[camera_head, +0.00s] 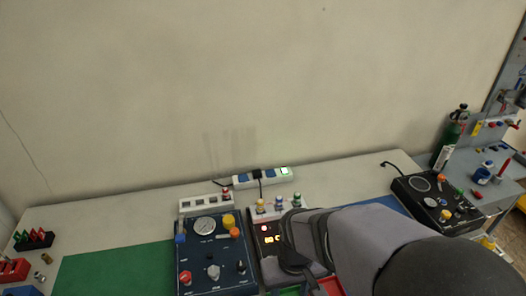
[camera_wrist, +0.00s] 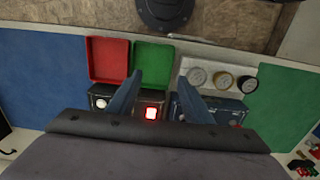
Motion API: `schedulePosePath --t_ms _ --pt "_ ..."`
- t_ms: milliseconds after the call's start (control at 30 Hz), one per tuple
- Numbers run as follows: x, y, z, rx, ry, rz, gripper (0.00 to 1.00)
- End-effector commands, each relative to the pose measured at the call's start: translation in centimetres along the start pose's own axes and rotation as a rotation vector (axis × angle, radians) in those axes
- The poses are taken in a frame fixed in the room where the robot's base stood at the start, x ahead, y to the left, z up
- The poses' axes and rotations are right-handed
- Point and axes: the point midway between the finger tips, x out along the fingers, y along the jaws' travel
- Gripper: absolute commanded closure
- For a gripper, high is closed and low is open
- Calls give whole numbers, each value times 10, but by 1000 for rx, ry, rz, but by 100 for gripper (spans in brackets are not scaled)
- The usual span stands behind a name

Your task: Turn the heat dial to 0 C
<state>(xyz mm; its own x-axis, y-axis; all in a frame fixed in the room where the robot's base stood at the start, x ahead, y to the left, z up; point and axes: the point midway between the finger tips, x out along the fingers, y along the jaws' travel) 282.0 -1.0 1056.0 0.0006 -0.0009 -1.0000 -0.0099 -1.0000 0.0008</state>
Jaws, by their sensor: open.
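The middle control panel (camera_head: 268,222) has a lit digital display (camera_head: 271,239) and is partly covered by my arm in the head view. I cannot make out a heat dial there or read the whole display. In the wrist view this panel shows a red-lit switch (camera_wrist: 151,113) and a pale round knob (camera_wrist: 101,102), left of my left finger. My gripper (camera_wrist: 158,86) is open and empty, its two blue fingers apart above the panel's edge. No contact shows. In the head view its dark body (camera_head: 293,262) hides the panel's lower part.
A dark blue panel (camera_head: 207,250) with a gauge and coloured knobs stands left of the middle one. A red tray (camera_wrist: 108,60) and a green tray (camera_wrist: 153,62) lie beside the middle panel. The green mat (camera_head: 110,270) is clear.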

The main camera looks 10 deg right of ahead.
Motion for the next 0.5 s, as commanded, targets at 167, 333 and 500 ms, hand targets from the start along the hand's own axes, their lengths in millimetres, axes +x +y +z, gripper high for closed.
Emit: schedulePosePath --t_ms 167,333,500 --pt "0 6 -23 158 -3 0 54" --pt "-1 22 -70 507 -13 1 54" --pt "2 49 -126 969 -26 5 54"
